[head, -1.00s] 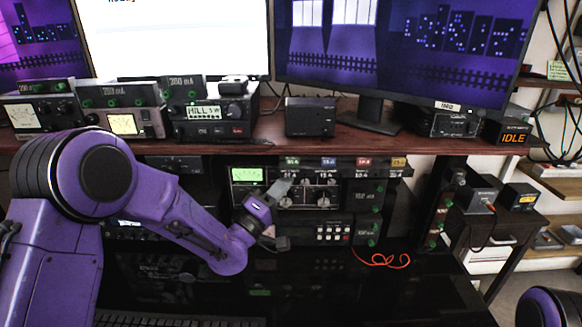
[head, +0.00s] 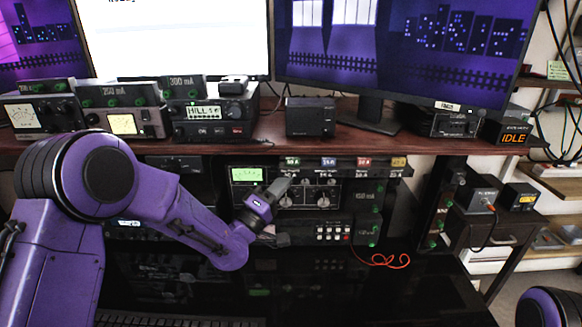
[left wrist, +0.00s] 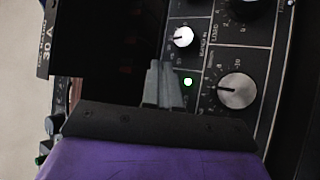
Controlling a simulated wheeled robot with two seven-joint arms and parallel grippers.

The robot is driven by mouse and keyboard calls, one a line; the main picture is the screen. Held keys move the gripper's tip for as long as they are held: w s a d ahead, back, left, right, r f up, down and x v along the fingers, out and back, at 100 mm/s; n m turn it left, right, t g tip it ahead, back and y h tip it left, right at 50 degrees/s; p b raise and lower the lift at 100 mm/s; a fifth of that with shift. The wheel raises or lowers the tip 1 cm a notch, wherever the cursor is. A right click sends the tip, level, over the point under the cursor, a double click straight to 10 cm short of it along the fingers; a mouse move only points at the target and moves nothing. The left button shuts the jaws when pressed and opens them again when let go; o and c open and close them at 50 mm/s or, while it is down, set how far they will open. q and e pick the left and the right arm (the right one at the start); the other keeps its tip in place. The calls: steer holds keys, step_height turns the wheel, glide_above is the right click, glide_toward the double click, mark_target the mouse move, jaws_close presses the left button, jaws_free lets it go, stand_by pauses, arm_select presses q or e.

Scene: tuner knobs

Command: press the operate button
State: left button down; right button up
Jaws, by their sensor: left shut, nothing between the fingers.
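The tuner (head: 335,200) is a dark panel on the shelf under the desk, with a lit green meter (head: 247,174) and large silver-faced knobs (head: 323,202). No button reads clearly as the operate button. Contact cannot be told. My right gripper is out of view.
A unit with several pale buttons (head: 333,233) sits below the tuner. Colored tags line the shelf edge above it. A box reading IDLE (head: 514,138) stands on the desk's right end.

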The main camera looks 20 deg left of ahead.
arm_select(q)
steer(key=shift+s+d, duration=0.2)
steer(key=shift+s, duration=0.4)
steer(key=shift+s, duration=0.1)
steer(key=shift+s+d+b, duration=0.25)
steer(key=shift+s+b, duration=0.05)
steer(key=shift+s, duration=0.6)
steer(key=shift+s+d+b, duration=0.25)
steer(key=shift+s+d, duration=0.05)
steer(key=shift+s, duration=0.65)
steer(key=shift+s+d+b, duration=0.25)
steer(key=shift+s+b, duration=0.05)
steer(key=shift+s, duration=0.6)
